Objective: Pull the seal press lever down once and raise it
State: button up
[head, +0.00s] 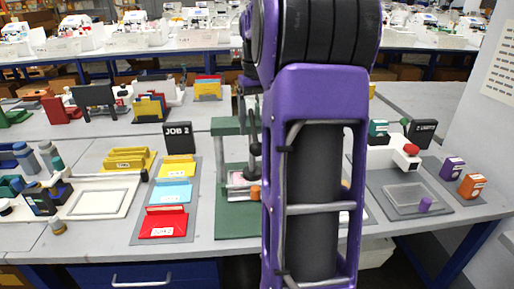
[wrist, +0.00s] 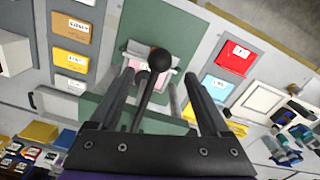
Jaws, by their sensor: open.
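The seal press (head: 228,128) is a green frame on a green base, left of my purple arm in the head view. My arm hides its right part. My gripper (wrist: 160,73) is open, with one dark finger on each side of the lever and knob. I see gaps between the fingers and the lever, so nothing is gripped. The lever looks raised. In the head view my gripper is hidden behind my arm.
Left of the press a grey tray (head: 139,236) holds yellow, blue and red blocks beside a black JOB 2 sign (head: 179,138). To the right, another grey tray (head: 438,211) stands near purple (head: 452,168) and orange (head: 472,187) blocks.

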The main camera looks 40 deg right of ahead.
notch_tip(320, 180, down, 6)
jog(key=shift+f+b, duration=0.2)
jog(key=shift+b, duration=0.25)
grip_shut()
dwell(0.4)
